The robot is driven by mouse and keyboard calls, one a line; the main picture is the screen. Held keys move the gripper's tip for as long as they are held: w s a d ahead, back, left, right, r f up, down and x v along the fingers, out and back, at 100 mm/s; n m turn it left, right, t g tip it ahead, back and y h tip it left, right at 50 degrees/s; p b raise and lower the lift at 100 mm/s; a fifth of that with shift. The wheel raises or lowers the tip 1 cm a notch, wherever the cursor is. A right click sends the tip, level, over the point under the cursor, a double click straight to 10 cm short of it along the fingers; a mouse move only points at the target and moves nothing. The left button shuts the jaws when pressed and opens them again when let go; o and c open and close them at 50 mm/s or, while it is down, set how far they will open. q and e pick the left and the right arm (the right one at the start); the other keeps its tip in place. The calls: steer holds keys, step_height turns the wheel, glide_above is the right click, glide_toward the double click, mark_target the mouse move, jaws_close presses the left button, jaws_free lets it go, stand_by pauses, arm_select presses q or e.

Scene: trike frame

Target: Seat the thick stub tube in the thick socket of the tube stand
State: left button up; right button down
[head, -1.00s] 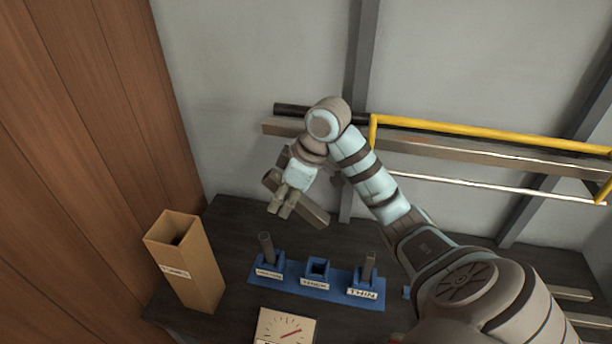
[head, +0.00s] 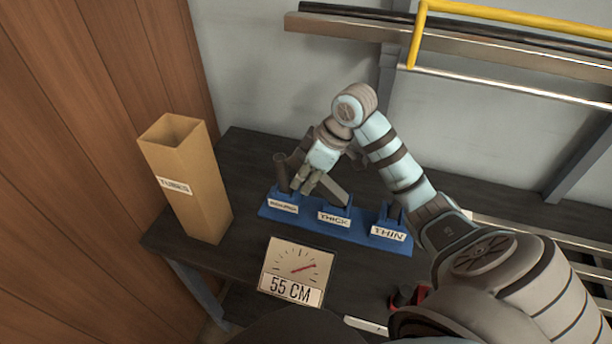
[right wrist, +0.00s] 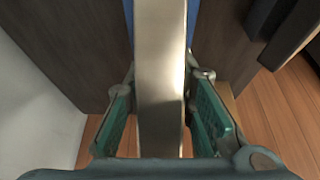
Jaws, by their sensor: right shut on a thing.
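The blue tube stand (head: 352,231) lies on the dark table with three labelled sockets. My right gripper (head: 309,182) is shut on the thick stub tube (head: 333,189), a grey metal bar. The tube slants down to the right, its lower end at the THICK socket (head: 335,205); whether it has entered cannot be told. In the right wrist view the tube (right wrist: 160,75) runs between the green finger pads, with blue of the stand behind it. A dark round tube (head: 282,172) stands in the left socket. The THIN socket (head: 389,222) is at the right. My left gripper is not in view.
A tall cardboard box (head: 188,185) labelled TUBES stands at the left. A dial card (head: 297,270) reading 55 CM is in front of the stand. A yellow-framed rack (head: 500,20) is on the wall behind. The table is clear between box and stand.

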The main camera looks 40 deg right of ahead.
steer(key=c, duration=1.4)
jaws_free()
steer(key=shift+f, duration=0.1)
steer(key=shift+o, duration=0.2)
step_height(320, 180, up, 14)
steer(key=p, duration=0.3)
glide_above(327, 182)
steer(key=shift+f, duration=0.15)
steer(key=shift+d+f, duration=0.1)
